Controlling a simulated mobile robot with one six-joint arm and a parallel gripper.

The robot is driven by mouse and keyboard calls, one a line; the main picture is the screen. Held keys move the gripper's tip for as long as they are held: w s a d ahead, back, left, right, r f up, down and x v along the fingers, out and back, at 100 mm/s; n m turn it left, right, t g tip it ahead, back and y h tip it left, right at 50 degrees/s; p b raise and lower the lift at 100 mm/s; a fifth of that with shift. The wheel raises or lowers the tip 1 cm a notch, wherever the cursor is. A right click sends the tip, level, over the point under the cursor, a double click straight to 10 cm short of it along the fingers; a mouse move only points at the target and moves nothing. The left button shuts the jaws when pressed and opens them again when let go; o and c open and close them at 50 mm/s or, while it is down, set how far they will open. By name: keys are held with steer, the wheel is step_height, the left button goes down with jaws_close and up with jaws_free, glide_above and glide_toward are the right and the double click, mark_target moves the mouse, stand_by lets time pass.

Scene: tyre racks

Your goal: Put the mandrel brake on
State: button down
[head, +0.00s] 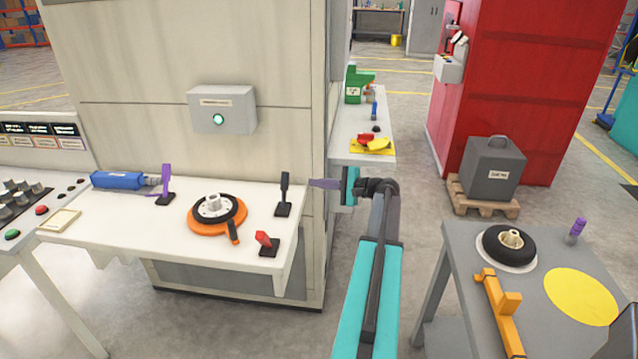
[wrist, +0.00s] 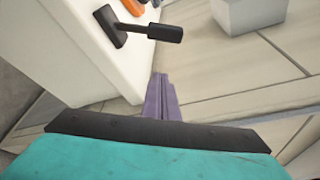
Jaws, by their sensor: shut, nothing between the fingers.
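Several levers stand on the white bench (head: 120,235), with no readable label marking one as the mandrel brake. A black lever (head: 284,190) stands upright on a dark base near the bench's right end. A red lever (head: 264,240) is at the front edge, and a purple lever (head: 166,184) is further left. A hub in a black ring (head: 215,208) sits on an orange disc between them. My gripper (head: 312,183) is shut and empty, its purple fingers pointing left just right of the black lever, apart from it. In the wrist view the fingers (wrist: 160,92) are below the black lever (wrist: 148,31).
A grey box with a green light (head: 218,118) is on the cream cabinet (head: 135,90) behind the bench. A blue cylinder (head: 118,180) lies at the bench's back left. A grey table (head: 455,262) stands front right with a tyre (head: 492,246) and a yellow bar (head: 497,320).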

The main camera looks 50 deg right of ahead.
mark_target(285, 189)
steer(key=p+x, duration=0.2)
steer(key=x, duration=0.5)
steer(key=shift+w, duration=0.25)
steer(key=shift+s+a+r+p, duration=0.35)
steer(key=shift+s+a+r, duration=0.15)
steer(key=shift+a, duration=0.25)
steer(key=shift+s+a+r+p, duration=0.3)
steer(key=shift+s+a+r, duration=0.2)
steer(key=shift+a, duration=0.3)
